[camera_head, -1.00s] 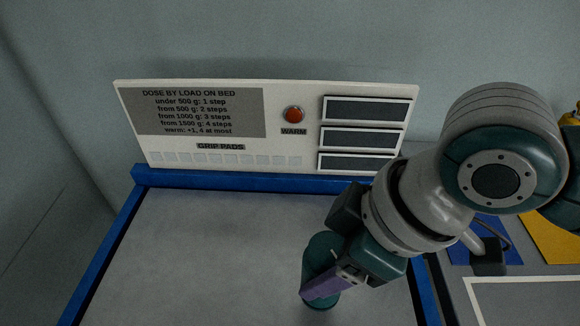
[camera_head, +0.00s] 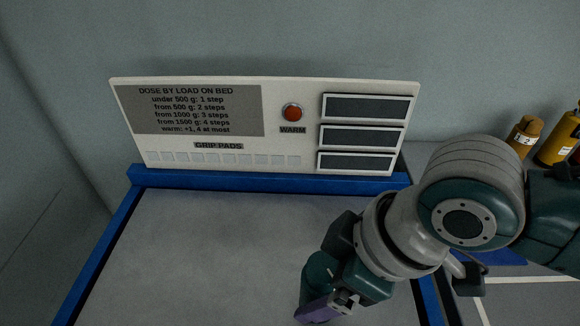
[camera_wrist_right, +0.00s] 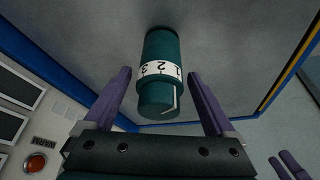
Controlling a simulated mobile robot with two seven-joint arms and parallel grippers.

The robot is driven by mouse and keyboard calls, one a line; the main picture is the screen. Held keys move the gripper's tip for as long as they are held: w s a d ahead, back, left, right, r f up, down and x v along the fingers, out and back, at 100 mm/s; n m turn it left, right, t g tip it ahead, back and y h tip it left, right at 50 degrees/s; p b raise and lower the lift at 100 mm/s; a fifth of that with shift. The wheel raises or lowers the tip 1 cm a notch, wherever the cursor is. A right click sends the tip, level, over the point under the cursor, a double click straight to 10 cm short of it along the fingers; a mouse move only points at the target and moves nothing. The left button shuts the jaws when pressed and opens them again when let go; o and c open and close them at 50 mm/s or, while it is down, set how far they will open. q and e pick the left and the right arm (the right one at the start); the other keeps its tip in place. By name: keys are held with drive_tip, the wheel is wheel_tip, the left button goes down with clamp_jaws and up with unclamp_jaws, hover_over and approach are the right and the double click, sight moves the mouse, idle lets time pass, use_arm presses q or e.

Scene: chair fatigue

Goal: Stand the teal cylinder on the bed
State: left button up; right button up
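The teal cylinder (camera_head: 319,270) appears upright on the grey bed (camera_head: 220,250), partly hidden by my right gripper in the head view. In the right wrist view the cylinder (camera_wrist_right: 158,75) has a white ring marked 1, 2, 3 and a white line near its closer end. My right gripper (camera_wrist_right: 158,75) is open, with its purple fingers either side of the cylinder and a visible gap on each side. Two purple fingertips of my left gripper (camera_wrist_right: 285,166) show apart at the lower right of the wrist view. The left gripper is outside the head view.
A blue rim (camera_head: 270,182) edges the bed. Behind it stands a white panel (camera_head: 300,165) with a dose chart, a red WARM button (camera_head: 293,112) and three dark slots. Yellow cylinders (camera_head: 525,135) stand at the far right. The bed's left side is clear.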

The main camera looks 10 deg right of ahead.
drive_tip(key=shift+r, duration=0.3)
drive_tip(key=s+d+r+m+t+p, duration=0.15)
drive_tip(key=s+r+p, duration=0.3)
drive_tip(key=r, duration=0.65)
drive_tip(key=s+d+m+h, duration=0.1)
drive_tip(key=s+d+m, duration=0.1)
drive_tip(key=s+d+m+h, duration=0.1)
drive_tip(key=s+d+m, duration=0.1)
drive_tip(key=s+d, duration=0.1)
drive_tip(key=s+d+m+h+b, duration=0.1)
drive_tip(key=s+d+m, duration=0.1)
drive_tip(key=d+m, duration=0.1)
drive_tip(key=shift+s+f+g, duration=0.25)
drive_tip(key=shift+s+g, duration=0.1)
